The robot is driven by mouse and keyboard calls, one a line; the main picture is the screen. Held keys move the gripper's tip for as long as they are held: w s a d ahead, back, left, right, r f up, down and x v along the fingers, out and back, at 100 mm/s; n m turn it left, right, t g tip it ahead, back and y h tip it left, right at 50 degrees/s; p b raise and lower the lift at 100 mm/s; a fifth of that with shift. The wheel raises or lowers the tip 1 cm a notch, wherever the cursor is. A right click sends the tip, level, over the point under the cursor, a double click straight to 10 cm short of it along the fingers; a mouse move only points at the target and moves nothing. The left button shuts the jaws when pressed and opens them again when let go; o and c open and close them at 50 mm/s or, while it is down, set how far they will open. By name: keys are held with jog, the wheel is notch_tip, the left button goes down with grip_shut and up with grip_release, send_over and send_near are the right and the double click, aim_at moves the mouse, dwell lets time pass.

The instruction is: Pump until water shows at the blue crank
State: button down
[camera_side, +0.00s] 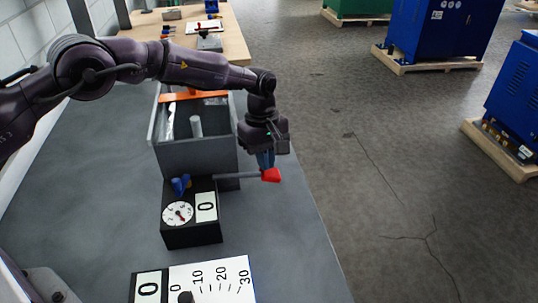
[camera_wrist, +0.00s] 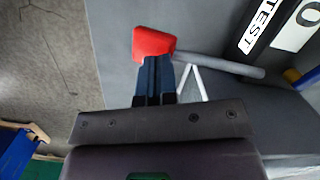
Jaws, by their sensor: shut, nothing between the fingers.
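The blue crank (camera_side: 180,185) sits on top of a black gauge box (camera_side: 193,236), behind its round dial (camera_side: 177,214); any water there is too small to tell. Part of the blue also shows at the right edge of the wrist view (camera_wrist: 308,79). A grey pump lever (camera_side: 235,175) runs out to the right, nearly level, and ends in a red grip (camera_side: 271,175). My gripper (camera_side: 266,165) is shut and empty, pointing down at the red grip. In the wrist view its fingertips (camera_wrist: 156,60) overlap the grip's lower edge; I cannot tell whether they touch.
A grey open tank (camera_side: 195,158) with an orange bar (camera_side: 194,95) across it stands behind the gauge box. A white scale card (camera_side: 212,282) lies in front. The bench's right edge runs close beside the lever. Blue machines stand on pallets at the right.

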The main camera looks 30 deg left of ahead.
notch_tip(320, 180, up, 8)
jog(key=a, duration=0.1)
jog(key=shift+w, duration=0.4)
dwell(1.0)
jog(key=shift+r, duration=0.15)
jog(key=r, duration=0.3)
jog(key=shift+s+d, duration=0.15)
jog(key=shift+d, duration=0.1)
jog(key=shift+s+d+f, duration=0.1)
jog(key=shift+d+f, duration=0.1)
jog(key=shift+f, duration=1.6)
jog(key=shift+s+d+f, duration=0.1)
jog(key=shift+d+f, duration=0.05)
jog(key=shift+f, duration=1.6)
